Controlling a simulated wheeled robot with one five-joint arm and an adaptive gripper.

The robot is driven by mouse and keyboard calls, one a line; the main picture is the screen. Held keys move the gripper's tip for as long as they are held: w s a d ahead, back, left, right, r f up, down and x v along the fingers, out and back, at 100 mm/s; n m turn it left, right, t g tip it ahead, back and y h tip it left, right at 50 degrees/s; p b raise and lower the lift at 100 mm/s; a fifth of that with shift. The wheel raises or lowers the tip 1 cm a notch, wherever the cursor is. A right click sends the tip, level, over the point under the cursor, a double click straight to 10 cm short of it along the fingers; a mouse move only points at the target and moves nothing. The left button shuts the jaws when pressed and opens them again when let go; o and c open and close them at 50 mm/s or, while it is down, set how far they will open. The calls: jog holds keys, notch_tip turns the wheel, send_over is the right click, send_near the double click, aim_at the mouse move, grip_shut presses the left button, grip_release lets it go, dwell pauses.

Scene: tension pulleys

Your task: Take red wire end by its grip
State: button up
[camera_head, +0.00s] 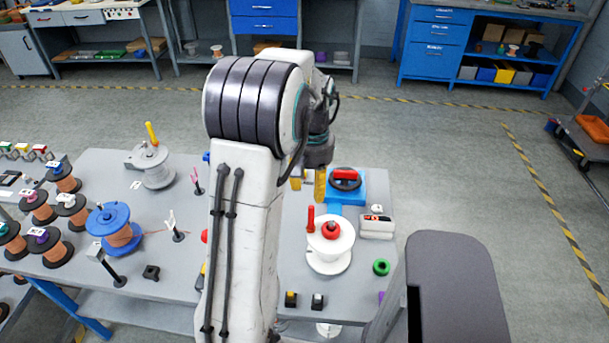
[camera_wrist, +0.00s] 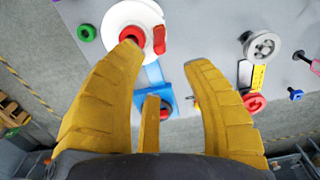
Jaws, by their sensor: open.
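My gripper (camera_head: 308,183) hangs over the far right part of the table, mostly behind my arm in the head view. In the wrist view its yellow fingers (camera_wrist: 164,55) are wide apart with nothing held between them. A thin red line, perhaps the red wire (camera_head: 153,233), runs from the blue-topped copper spool (camera_head: 115,230) towards a white forked post (camera_head: 174,225). I cannot make out its end or grip.
A blue block with a red-and-black top (camera_head: 346,181) stands near my gripper. A grey pulley (camera_wrist: 261,47) and a red knob (camera_wrist: 253,103) lie to the right in the wrist view. A green ring (camera_head: 381,267) lies near the table's right edge. Several spools crowd the left.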

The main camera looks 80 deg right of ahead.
aim_at(312, 206)
jog(key=shift+f+b, duration=3.6)
jog(key=shift+f, duration=0.9)
grip_shut()
